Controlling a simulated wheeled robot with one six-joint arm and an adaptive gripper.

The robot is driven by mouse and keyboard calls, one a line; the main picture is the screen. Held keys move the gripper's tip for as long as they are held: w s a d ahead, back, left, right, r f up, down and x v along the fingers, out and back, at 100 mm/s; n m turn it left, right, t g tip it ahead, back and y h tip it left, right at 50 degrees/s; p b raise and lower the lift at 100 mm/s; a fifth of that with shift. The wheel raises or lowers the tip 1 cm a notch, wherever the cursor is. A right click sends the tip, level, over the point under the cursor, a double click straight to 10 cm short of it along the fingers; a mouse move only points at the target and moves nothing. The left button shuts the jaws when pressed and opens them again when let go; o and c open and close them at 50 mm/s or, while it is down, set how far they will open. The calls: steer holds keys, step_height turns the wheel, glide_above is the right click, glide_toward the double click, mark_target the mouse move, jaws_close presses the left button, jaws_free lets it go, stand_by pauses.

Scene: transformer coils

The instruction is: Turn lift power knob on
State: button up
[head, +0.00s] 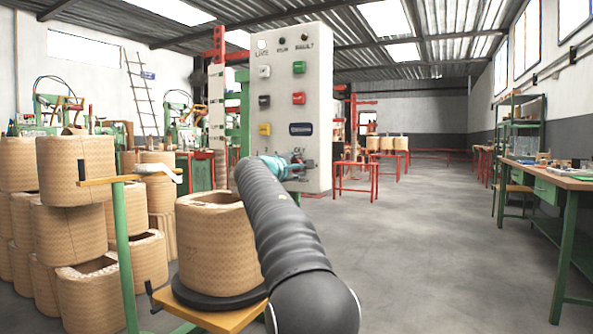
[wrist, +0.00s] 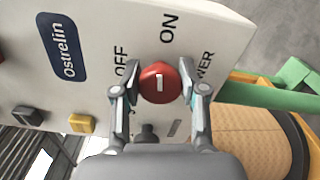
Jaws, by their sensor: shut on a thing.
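The power knob (wrist: 159,82) is round and red with a short white mark running roughly up and down in the wrist view. It sits on the white control panel (head: 318,110). The word OFF is printed to its upper left and ON above it; part of the word POWER shows at right. My gripper (wrist: 159,90) has one finger on each side of the knob and is shut on it. In the head view my gripper (head: 297,168) is at the lower part of the panel, and the knob is hidden there.
Green, red, black and yellow buttons (head: 299,67) sit higher on the panel. A large coil (head: 217,245) stands on a stand (head: 232,318) left of my arm. More coils (head: 75,170) are stacked at left. The floor (head: 430,240) at right is open, up to a workbench (head: 560,178).

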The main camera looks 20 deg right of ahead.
steer(key=shift+f+m, duration=0.1)
steer(key=shift+m, duration=1.1)
steer(key=o, duration=1.1)
steer(key=v, duration=1.2)
